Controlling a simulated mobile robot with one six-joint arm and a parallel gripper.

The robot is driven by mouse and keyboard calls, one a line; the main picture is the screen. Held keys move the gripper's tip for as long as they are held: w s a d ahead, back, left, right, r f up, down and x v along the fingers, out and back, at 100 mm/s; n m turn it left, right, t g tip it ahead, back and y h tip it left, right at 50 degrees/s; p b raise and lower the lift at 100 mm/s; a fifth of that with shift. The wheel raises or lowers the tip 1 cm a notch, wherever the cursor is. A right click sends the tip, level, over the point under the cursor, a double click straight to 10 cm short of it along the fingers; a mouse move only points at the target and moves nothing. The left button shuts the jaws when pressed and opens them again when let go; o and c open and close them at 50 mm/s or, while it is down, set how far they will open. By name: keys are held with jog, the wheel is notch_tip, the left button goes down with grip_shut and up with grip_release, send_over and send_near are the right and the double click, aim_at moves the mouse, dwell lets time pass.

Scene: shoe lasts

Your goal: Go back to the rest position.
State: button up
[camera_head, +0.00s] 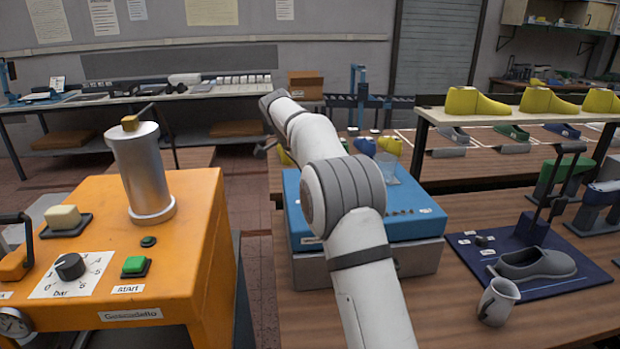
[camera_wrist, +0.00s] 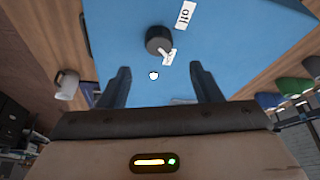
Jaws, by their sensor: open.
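My gripper (camera_wrist: 161,84) shows in the wrist view with its two dark fingers apart and nothing between them. Beyond the fingers is the blue top of a box-like unit (camera_wrist: 110,35), with a black knob (camera_wrist: 158,40) and small white labels. In the head view my arm rises from the bottom, crosses in front of the blue unit (camera_head: 418,227) and bends over toward the upper left. The gripper end is mostly hidden behind my arm there. I see no contact between the fingers and the unit.
An orange press (camera_head: 190,240) with a metal cylinder (camera_head: 142,172) stands at left. At right are a grey mug (camera_head: 498,301), a dark shoe form (camera_head: 537,264) on a blue mat and a raised shelf (camera_head: 500,120) with yellow lasts (camera_head: 475,103). Bare wooden table lies in front.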

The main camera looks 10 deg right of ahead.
jog(key=s+d+r+n+y, duration=0.15)
jog(key=s+n, duration=0.25)
jog(key=s, duration=0.6)
jog(key=s+d+r+n+y, duration=0.1)
jog(key=s+d+r+n, duration=0.2)
jog(key=s, duration=0.7)
jog(key=s+f+n+t+y, duration=0.1)
jog(key=s+f+n, duration=0.2)
jog(key=s, duration=0.8)
jog(key=s+f+n, duration=0.4)
jog(key=s+f, duration=0.3)
jog(key=s, duration=0.5)
jog(key=shift+a+n+t+y, duration=0.3)
jog(key=shift+a+t+y, duration=0.05)
jog(key=shift+a+t, duration=0.05)
